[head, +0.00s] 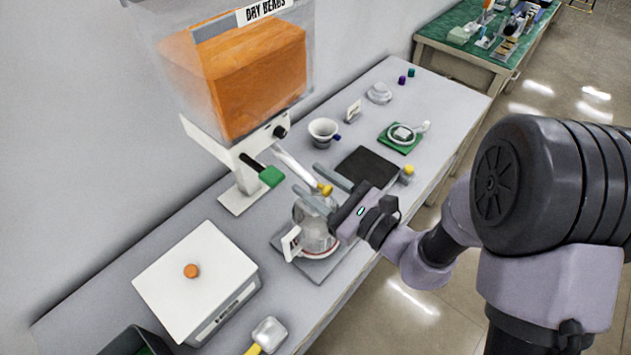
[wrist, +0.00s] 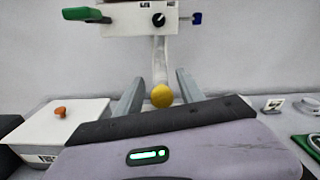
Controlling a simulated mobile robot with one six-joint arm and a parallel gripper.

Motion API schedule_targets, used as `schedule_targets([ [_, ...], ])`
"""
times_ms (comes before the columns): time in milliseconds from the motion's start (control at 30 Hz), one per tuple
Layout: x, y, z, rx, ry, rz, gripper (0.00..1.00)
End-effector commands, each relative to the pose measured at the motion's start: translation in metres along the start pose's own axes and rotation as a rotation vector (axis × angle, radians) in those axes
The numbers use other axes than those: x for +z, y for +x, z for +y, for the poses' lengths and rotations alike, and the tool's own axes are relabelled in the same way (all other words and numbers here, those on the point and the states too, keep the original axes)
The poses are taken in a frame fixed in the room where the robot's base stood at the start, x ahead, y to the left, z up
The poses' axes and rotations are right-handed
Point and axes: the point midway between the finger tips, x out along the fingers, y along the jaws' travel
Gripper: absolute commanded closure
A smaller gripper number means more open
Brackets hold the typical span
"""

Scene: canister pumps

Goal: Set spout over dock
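The spout (head: 296,166) is a pale chute sloping down from the dispenser, with a yellow ball (head: 325,189) at its lower end. In the wrist view, the spout (wrist: 161,62) and its yellow ball (wrist: 161,96) lie between my fingers, with gaps on both sides. My gripper (head: 307,179) is open; its fingers also show in the wrist view (wrist: 160,76). A glass jug (head: 315,236) with a white handle stands on a grey plate (head: 318,273) below my gripper. A dark square mat (head: 369,167) lies to the right. No label shows which is the dock.
The dispenser's clear hopper (head: 250,75) of orange contents stands against the wall, with a green handle (head: 271,177). A white box (head: 195,275) is at left. A cup (head: 323,130) and a green coaster (head: 388,142) stand further back.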

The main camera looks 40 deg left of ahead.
Motion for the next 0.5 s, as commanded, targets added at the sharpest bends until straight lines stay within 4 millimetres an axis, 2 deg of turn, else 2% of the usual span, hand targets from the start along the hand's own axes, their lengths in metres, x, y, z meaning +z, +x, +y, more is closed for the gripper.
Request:
schedule_targets([
  [367, 0.000, 0.000, 0.000, 0.000, 0.001, 0.001, 0.55],
  [500, -0.001, -0.012, -0.001, -0.002, 0.002, 0.003, 0.55],
])
